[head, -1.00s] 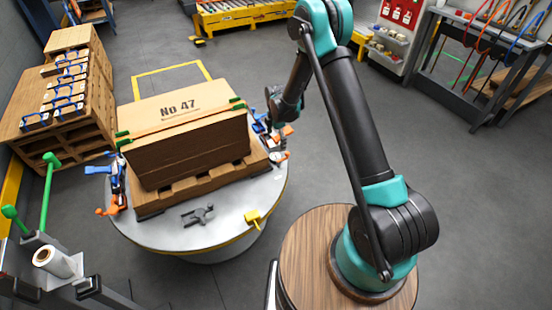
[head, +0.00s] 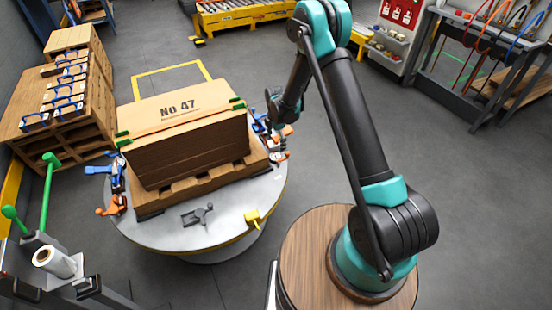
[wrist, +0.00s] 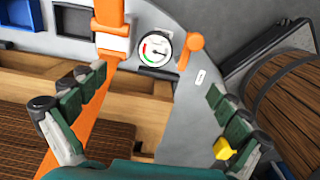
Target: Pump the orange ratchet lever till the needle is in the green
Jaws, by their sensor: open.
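In the wrist view the orange ratchet lever (wrist: 188,47) stands just right of a round white gauge (wrist: 155,50). The gauge has coloured marks on its left part; the dark needle seems to point right, away from the green, but it is too small to be sure. A wide orange strap (wrist: 109,62) runs left of the gauge, over a wooden pallet edge. My gripper (wrist: 157,80) is open and empty, its dark green fingers spread either side of the gauge and lever, apart from the lever. In the head view my gripper is mostly hidden at the table's right side.
A stack of brown blanks marked No 47 (head: 182,105) sits on a pallet (head: 200,187) on the round grey table (head: 165,232). A grey tool (head: 198,215) and a yellow block (head: 253,217) lie on its near side. A blue-orange clamp (head: 115,185) stands left.

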